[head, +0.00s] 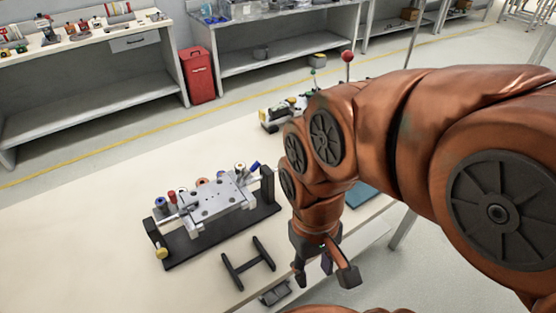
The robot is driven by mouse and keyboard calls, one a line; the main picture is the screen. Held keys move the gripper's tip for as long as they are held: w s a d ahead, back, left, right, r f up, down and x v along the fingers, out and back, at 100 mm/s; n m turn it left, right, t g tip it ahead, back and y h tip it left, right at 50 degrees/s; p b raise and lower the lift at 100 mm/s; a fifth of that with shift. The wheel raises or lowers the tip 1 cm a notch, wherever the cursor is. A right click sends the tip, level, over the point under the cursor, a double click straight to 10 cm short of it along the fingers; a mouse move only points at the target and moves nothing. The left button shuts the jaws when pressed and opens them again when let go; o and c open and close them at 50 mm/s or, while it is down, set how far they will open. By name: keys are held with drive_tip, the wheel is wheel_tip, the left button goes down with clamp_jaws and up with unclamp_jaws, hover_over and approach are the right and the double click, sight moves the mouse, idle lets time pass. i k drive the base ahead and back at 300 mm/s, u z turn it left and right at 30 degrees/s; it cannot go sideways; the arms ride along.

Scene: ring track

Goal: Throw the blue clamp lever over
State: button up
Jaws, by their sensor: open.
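A grey metal fixture (212,200) on a black base plate (220,235) lies on the pale table. A blue piece like a lever (255,168) sticks up, tilted, at the fixture's far right end. A second small blue piece (160,202) is at its left end; I cannot tell for sure which one is the clamp lever. My gripper (324,276) is open and empty, pointing down near the table's front edge. It is to the right of the fixture and nearer to me, apart from both blue pieces.
A black H-shaped stand (248,263) lies between the fixture and my gripper. Another device (281,115) with a red ball knob (347,56) nearby is farther back, partly behind my arm. The table left of the fixture is clear. A red bin (198,76) stands beyond.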

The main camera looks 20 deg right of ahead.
sight(255, 166)
drive_tip(key=z, duration=1.8)
drive_tip(key=k, duration=1.15)
drive_tip(key=u, duration=1.75)
drive_tip(key=i, duration=0.5)
drive_tip(key=z, duration=0.1)
